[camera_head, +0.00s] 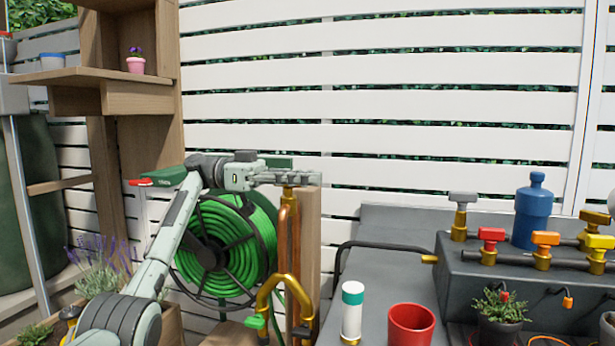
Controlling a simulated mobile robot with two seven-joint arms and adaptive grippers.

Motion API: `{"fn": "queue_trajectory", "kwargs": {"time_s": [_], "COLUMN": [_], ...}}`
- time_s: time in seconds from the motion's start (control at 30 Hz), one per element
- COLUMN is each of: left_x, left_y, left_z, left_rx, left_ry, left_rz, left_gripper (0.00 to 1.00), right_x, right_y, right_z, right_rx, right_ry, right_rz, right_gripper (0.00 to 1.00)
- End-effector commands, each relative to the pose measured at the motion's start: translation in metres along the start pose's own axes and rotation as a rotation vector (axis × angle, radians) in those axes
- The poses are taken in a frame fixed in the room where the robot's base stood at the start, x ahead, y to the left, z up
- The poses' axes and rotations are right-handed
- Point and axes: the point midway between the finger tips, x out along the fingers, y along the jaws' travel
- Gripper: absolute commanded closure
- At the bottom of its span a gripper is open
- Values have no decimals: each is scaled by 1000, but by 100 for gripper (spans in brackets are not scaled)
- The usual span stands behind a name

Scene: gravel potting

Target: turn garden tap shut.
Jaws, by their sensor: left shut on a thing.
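The garden tap (288,195) shows as a brass piece at the top of a copper pipe (283,235), against a wooden post (309,225). My left gripper (289,178) reaches in from the left and is shut on the top of the tap. The fingers lie level and hide the tap's handle, so I cannot tell how far it is turned. A curved brass spout (268,289) with a green end piece stands lower down in front of the pipe. My right gripper is not in view.
A green hose reel (225,250) hangs behind my left arm. On the right stand a red pot (411,324), a white tube with a green cap (352,308), a blue bottle (533,212) and a dark block with several coloured valves (530,270). A wooden shelf (110,75) rises at left.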

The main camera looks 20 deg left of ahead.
Motion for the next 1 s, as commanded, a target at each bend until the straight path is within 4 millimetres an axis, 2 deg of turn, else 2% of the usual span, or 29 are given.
{"fn": "queue_trajectory", "kwargs": {"time_s": [0.43, 0.47, 0.63, 1.0], "left_x": [1, 1, 1, -4], "left_y": [1, 1, 1, 0], "left_z": [2, 2, 2, 1], "left_rx": [-2, -2, -2, -1], "left_ry": [-4, -4, -3, -2], "left_rz": [14, 14, 13, 10], "left_gripper": [100, 91, 70, 68], "right_x": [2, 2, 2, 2], "right_y": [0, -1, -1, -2], "right_z": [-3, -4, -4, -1], "right_rx": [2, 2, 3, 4], "right_ry": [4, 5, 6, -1], "right_rz": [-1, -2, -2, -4], "right_gripper": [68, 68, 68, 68]}}
